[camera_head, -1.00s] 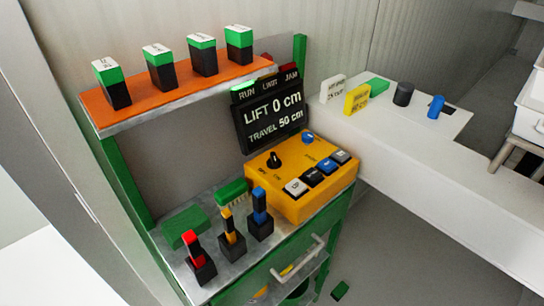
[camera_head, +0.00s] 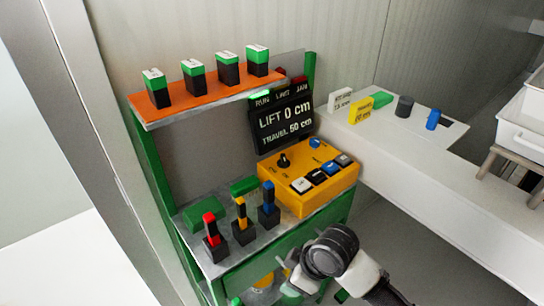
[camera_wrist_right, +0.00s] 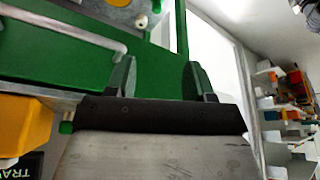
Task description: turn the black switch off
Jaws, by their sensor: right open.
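The black switch (camera_head: 283,160) is a small round knob on top of the yellow control box (camera_head: 312,205), at its left rear. Its pointer direction is too small to read surely. My right gripper (camera_head: 288,272) is in front of the green bench, below and in front of the box, well apart from the knob. In the right wrist view its two fingers (camera_wrist_right: 160,80) stand wide apart with nothing between them, before a green bench surface. The knob is not clearly visible in that view. My left gripper is not in view.
The box also carries a blue knob (camera_head: 315,143) and several push buttons. Levers with red, yellow and blue handles (camera_head: 268,205) stand left of it. A display (camera_head: 283,120) reading LIFT 0 cm stands behind. An orange shelf (camera_head: 208,98) overhangs the bench's back left.

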